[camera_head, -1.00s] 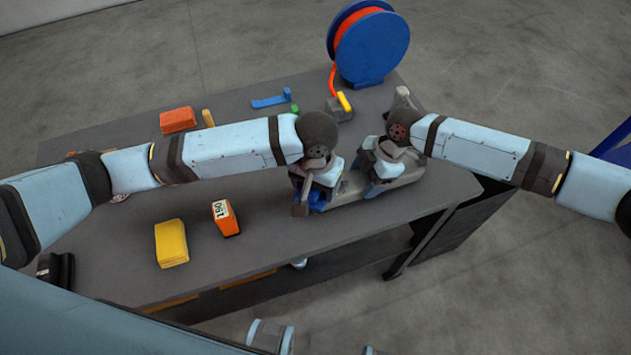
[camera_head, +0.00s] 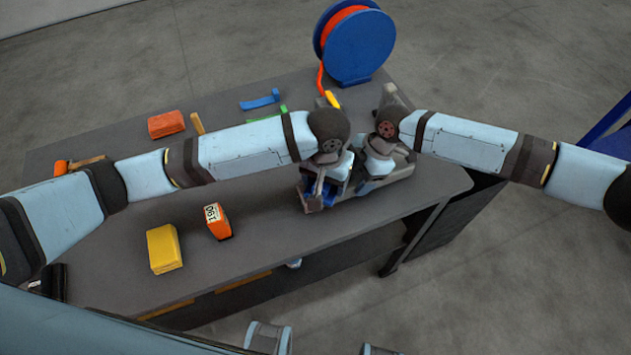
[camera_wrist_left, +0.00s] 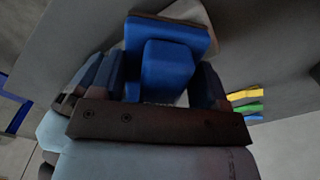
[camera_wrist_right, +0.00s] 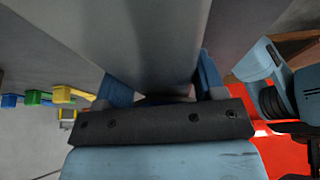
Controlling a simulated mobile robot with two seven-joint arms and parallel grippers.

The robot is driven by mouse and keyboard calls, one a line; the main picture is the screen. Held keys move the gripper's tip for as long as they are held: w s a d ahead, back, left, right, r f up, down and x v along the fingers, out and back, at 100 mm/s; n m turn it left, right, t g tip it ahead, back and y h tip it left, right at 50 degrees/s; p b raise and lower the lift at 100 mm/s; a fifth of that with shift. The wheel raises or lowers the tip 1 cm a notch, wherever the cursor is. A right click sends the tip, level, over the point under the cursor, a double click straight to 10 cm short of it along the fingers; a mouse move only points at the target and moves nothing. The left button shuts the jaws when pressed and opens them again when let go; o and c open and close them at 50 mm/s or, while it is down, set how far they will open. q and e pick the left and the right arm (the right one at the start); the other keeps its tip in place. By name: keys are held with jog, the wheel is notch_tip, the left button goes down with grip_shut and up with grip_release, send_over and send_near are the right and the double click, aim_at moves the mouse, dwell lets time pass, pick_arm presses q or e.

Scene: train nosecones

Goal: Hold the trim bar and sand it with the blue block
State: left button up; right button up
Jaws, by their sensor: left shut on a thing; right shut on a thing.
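My left gripper (camera_head: 318,192) is shut on the blue block (camera_wrist_left: 168,65), which sits between its fingers in the left wrist view. The block is at the left part of the grey trim bar (camera_head: 360,184), low over the table; I cannot tell whether they touch. My right gripper (camera_wrist_right: 160,90) is shut on the trim bar, which shows as a wide grey surface (camera_wrist_right: 150,45) between its fingers in the right wrist view. In the head view the two grippers are side by side and hide much of the bar.
The dark table (camera_head: 110,240) carries a yellow block (camera_head: 164,248), an orange block labelled 180 or similar (camera_head: 217,221) and a red-orange block (camera_head: 166,124). A blue reel (camera_head: 358,45) stands at the back. A blue-handled tool (camera_head: 260,100) lies near it. The table's front middle is clear.

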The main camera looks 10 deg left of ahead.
aim_at(306, 189)
pick_arm(q)
jog(key=shift+w+d, duration=0.45)
jog(key=shift+d, duration=0.3)
jog(key=shift+w+d, duration=0.45)
jog(key=shift+d, duration=0.25)
jog(key=shift+w+d+r, duration=0.1)
jog(key=shift+w+d, duration=0.3)
jog(key=shift+d, duration=0.15)
jog(key=shift+a, duration=0.1)
jog(key=shift+s+a+r, duration=0.1)
jog(key=shift+s+a, duration=0.35)
jog(key=shift+a, duration=0.45)
jog(key=shift+s+a, duration=0.45)
jog(key=shift+a, duration=0.4)
jog(key=shift+c, duration=0.3)
jog(key=shift+s+a, duration=0.45)
jog(key=shift+s, duration=0.05)
jog(key=shift+s+a+f, duration=0.15)
jog(key=shift+s+a, duration=0.4)
jog(key=shift+a, duration=0.2)
jog(key=shift+s+a+f, duration=0.15)
jog(key=shift+s+a, duration=0.4)
jog(key=shift+a, duration=0.15)
jog(key=shift+w+r, duration=0.1)
jog(key=shift+r, duration=2.9)
